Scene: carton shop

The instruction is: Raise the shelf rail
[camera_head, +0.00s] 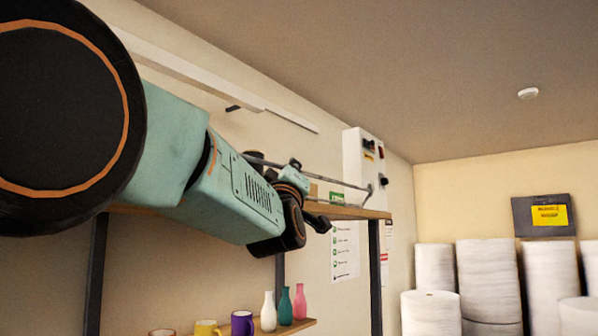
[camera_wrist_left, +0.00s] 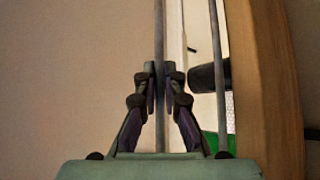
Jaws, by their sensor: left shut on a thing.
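The shelf rail (camera_head: 337,181) is a thin grey metal bar above the front edge of the top wooden shelf (camera_head: 350,212). Its far end meets a short piece near the shelf's right end. In the left wrist view the rail (camera_wrist_left: 160,35) runs straight between the fingers. My left gripper (camera_wrist_left: 161,75) is shut around it, fingertips on both sides. In the head view the left gripper (camera_head: 296,166) is small and partly hidden by its own wrist. A second thin bar (camera_wrist_left: 218,50) runs parallel, closer to the shelf board (camera_wrist_left: 262,90). My right gripper is out of both views.
A lower shelf (camera_head: 292,327) holds mugs (camera_head: 242,323) and small bottles (camera_head: 268,312). A grey wall box (camera_head: 352,160) stands behind the shelf's right end. White rolls (camera_head: 488,280) stand at the far right. The space between the shelf and the rolls looks free.

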